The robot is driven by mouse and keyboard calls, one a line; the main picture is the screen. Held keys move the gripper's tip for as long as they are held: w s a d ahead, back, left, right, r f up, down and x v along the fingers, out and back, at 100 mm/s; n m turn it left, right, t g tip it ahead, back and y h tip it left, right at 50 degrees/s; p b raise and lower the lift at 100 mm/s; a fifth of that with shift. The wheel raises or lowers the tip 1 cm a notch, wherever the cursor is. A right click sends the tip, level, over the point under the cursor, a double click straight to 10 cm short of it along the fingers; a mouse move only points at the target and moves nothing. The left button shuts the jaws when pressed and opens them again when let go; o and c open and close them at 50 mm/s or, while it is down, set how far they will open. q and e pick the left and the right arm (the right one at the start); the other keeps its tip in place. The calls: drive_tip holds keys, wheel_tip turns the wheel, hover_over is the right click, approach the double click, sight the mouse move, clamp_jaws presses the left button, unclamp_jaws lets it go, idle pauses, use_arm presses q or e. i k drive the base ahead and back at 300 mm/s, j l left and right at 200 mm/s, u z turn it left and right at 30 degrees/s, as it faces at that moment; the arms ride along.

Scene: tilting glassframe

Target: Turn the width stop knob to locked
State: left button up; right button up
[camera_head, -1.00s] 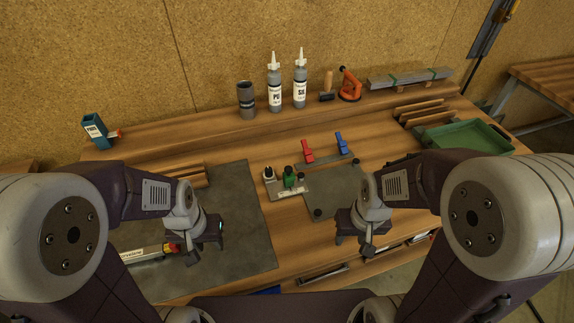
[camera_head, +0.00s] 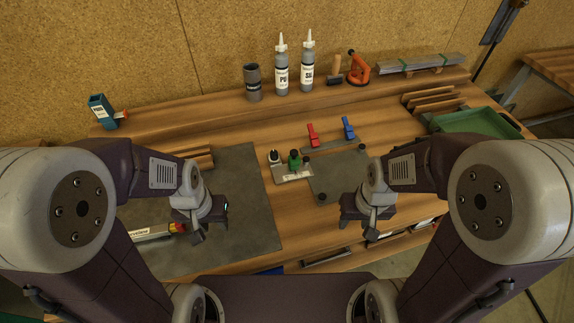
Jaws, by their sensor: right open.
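A small fixture with a pale labelled plate (camera_head: 296,174) sits in the middle of the bench, carrying a green part (camera_head: 294,160) and a dark-topped knob (camera_head: 274,157). Small dark round knobs also show around the grey plate (camera_head: 335,178) beside it. I cannot tell which one is the width stop knob or how it is turned. My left gripper (camera_head: 212,224) hangs over the dark mat, left of the fixture and apart from it; its jaws are too unclear to judge. My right gripper (camera_head: 364,220) is open and empty near the bench's front edge, right of the grey plate.
Red (camera_head: 313,135) and blue (camera_head: 348,128) clamps stand behind the grey plate. Two labelled bottles (camera_head: 281,70), a dark cup (camera_head: 253,84) and an orange tool (camera_head: 358,70) stand on the rear ledge. A green tray (camera_head: 478,122) is at right. The dark mat (camera_head: 245,205) has free room.

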sight(274, 153)
drive_tip(key=l+u, duration=0.2)
drive_tip(key=u, duration=0.25)
drive_tip(key=l+u, duration=0.2)
drive_tip(key=u, duration=0.25)
drive_tip(key=l+u, duration=0.15)
drive_tip(key=u, duration=0.3)
